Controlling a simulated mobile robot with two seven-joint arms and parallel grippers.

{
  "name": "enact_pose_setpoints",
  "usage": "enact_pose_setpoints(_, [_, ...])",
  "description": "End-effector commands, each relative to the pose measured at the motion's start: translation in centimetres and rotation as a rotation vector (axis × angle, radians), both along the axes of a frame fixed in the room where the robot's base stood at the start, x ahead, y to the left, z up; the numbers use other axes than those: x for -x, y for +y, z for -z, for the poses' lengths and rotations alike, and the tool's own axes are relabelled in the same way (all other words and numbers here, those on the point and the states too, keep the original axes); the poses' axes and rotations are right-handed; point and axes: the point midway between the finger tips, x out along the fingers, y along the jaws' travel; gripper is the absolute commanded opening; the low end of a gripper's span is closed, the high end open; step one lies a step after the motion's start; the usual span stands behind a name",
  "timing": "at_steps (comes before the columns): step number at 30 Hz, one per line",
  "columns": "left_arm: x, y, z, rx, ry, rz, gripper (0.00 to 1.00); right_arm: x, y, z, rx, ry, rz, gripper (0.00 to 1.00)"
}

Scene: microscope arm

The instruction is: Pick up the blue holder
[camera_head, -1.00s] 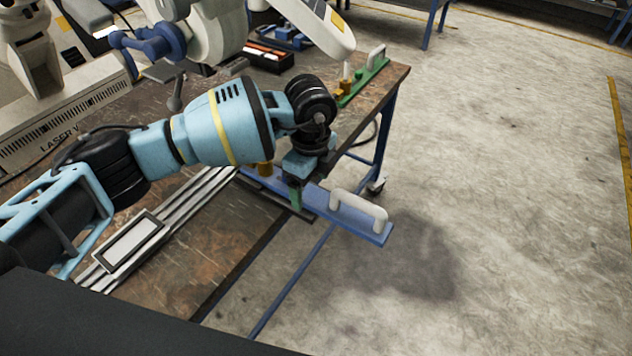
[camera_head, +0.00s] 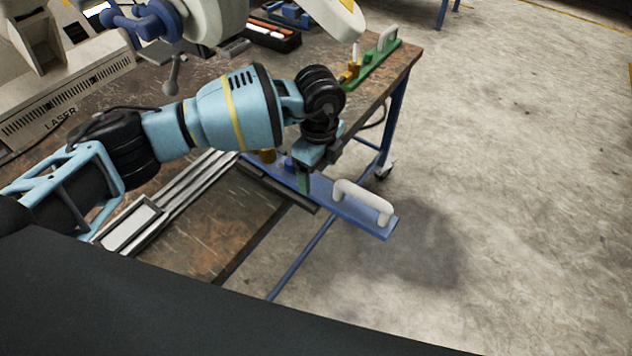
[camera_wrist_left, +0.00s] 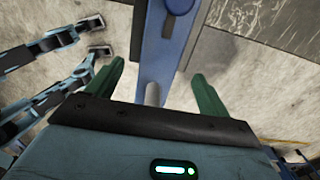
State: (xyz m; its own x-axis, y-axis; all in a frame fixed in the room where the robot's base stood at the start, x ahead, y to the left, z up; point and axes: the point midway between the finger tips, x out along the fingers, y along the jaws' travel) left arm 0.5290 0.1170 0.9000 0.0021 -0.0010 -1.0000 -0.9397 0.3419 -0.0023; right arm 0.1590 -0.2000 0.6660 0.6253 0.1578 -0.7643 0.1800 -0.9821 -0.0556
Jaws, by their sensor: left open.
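The blue holder (camera_head: 335,203) is a long flat blue bar with a white handle (camera_head: 363,203) near its outer end. It lies across the table edge, and its handle end sticks out over the floor. My left gripper (camera_head: 304,181) points down at the bar, on the table side of the handle. In the left wrist view my left gripper (camera_wrist_left: 158,88) is open, with one green finger on each side of the blue holder (camera_wrist_left: 160,55). I cannot tell whether the fingers touch it. My right gripper does not show in the head view.
A green bar with a white handle (camera_head: 388,40) lies at the table's far right corner. A white microscope-like device (camera_head: 205,22) stands behind my arm. Silver rails (camera_head: 195,190) lie on the brown table (camera_head: 225,225). The floor to the right is clear.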

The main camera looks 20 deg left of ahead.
Motion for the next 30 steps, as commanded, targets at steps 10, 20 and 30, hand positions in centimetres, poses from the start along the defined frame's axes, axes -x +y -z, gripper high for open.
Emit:
enact_pose_setpoints(10, [-0.2, 0.6, 4.6, -0.003, 0.004, 0.0, 0.8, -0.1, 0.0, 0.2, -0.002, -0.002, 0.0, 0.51])
enact_pose_setpoints(20, [-0.2, 0.6, 4.8, -0.001, 0.002, 0.0, 0.7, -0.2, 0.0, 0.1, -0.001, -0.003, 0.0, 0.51])
enact_pose_setpoints(30, [-0.3, 0.6, 4.7, -0.002, 0.002, -0.001, 0.25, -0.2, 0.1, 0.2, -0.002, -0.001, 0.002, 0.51])
